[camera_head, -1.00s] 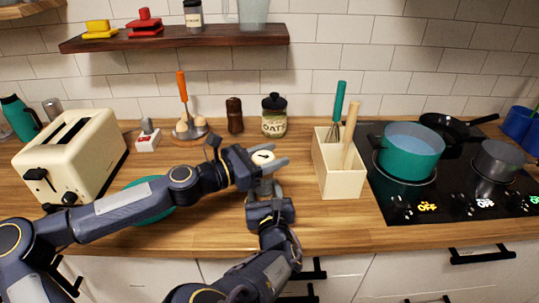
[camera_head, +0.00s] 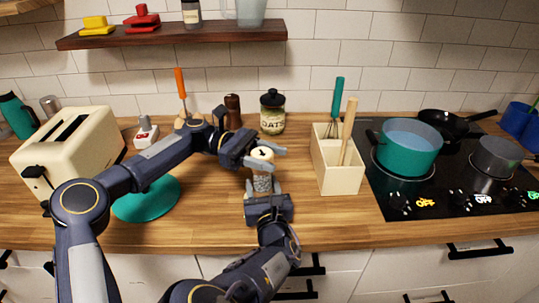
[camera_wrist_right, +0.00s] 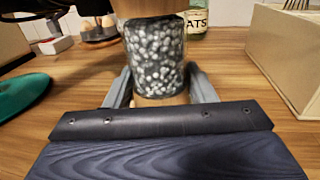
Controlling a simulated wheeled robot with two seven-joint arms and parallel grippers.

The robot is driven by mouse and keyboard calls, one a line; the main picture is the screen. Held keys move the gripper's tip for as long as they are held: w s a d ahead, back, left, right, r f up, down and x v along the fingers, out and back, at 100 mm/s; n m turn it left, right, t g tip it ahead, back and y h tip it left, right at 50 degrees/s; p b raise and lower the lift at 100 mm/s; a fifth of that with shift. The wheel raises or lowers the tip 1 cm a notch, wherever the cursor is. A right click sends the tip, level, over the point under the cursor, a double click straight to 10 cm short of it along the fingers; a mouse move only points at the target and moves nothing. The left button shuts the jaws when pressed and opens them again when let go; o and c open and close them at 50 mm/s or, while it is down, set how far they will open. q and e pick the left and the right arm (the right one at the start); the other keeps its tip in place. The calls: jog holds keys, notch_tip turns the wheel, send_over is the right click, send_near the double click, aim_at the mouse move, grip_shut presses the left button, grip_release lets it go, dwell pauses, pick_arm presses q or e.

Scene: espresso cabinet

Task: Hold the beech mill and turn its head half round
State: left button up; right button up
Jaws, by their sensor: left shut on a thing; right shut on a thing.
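The beech mill stands upright on the counter, with a pale wooden head (camera_head: 262,153) bearing a dark mark on top and a clear body of grey-white grains (camera_head: 263,183). The right wrist view shows that body (camera_wrist_right: 155,58) up close, with wood above and below it. My left gripper (camera_head: 265,157) is shut on the head from the upper left. My right gripper (camera_head: 263,190) is shut on the mill low down from the front; its fingers (camera_wrist_right: 160,88) flank the base in the wrist view.
A utensil box (camera_head: 338,178) stands right of the mill, and an oats jar (camera_head: 273,115) and dark brown mill (camera_head: 232,112) behind. A teal plate (camera_head: 146,201) lies left under my left arm, near the toaster (camera_head: 68,152). The hob (camera_head: 440,200) is at right.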

pick_arm(q)
jog(key=m+g+y, duration=0.1)
jog(key=m+g, duration=0.1)
jog(key=shift+s+f+g+y, duration=0.1)
jog(key=shift+g+y, duration=0.3)
jog(key=shift+s+r+m+g+y, duration=0.1)
jog(key=shift+s+m+g+y, duration=0.05)
jog(key=shift+m+g+y, duration=0.4)
jog(key=shift+s+r+m+g+y, duration=0.1)
jog(key=shift+m+g+y, duration=0.35)
jog(key=shift+m+g, duration=0.1)
jog(key=shift+a, duration=0.15)
jog(key=shift+w+f, duration=0.1)
jog(key=o, duration=1)
jog(key=shift+c, duration=0.2)
